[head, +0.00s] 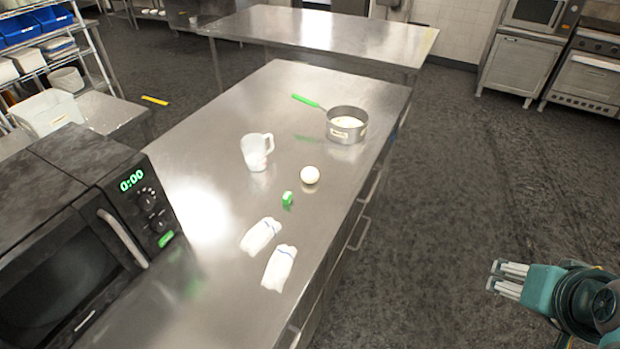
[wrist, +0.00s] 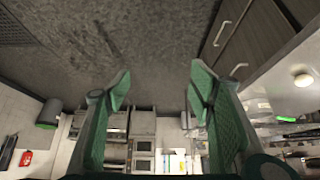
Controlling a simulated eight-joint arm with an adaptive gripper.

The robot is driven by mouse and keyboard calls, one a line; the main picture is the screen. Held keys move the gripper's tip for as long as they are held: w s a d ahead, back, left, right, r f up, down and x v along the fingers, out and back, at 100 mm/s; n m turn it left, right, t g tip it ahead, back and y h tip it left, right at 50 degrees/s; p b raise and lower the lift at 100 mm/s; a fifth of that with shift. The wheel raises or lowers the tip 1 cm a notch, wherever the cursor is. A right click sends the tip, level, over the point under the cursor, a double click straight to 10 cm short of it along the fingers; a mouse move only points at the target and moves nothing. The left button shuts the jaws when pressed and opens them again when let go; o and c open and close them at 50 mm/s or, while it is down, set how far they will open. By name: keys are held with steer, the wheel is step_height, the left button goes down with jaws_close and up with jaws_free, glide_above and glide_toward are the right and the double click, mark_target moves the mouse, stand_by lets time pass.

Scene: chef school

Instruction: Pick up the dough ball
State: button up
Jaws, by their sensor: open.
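The dough ball (head: 310,175) is a pale round ball on the steel counter (head: 200,140), near its right edge in the head view. A small pale round thing at the right edge of the wrist view (wrist: 303,80) looks like the same ball. My gripper (head: 497,277) is at the lower right of the head view, out over the floor and well apart from the counter and ball. In the wrist view its two green fingers (wrist: 160,82) are spread wide with nothing between them.
Two white bundles (head: 270,250) lie nearer. A microwave (head: 85,240) stands at left. The floor between gripper and counter is clear.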

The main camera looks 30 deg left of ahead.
steer(key=w+a+r+n+g+y+p, duration=0.1)
steer(key=w+a+r+n+p, duration=0.15)
steer(key=w+a, duration=0.3)
steer(key=w+a+r+n+g+p, duration=0.1)
steer(key=w+a+r+n, duration=0.1)
steer(key=w+a+r, duration=0.3)
steer(key=n+g+h+p, duration=0.1)
steer(key=n+g+p, duration=0.4)
steer(key=n+p, duration=0.55)
glide_above(310, 171)
steer(key=f, duration=1)
steer(key=d+f, duration=0.1)
steer(key=f, duration=0.5)
steer(key=shift+b, duration=0.3)
steer(key=shift+a+f+n, duration=0.3)
steer(key=shift+a, duration=0.1)
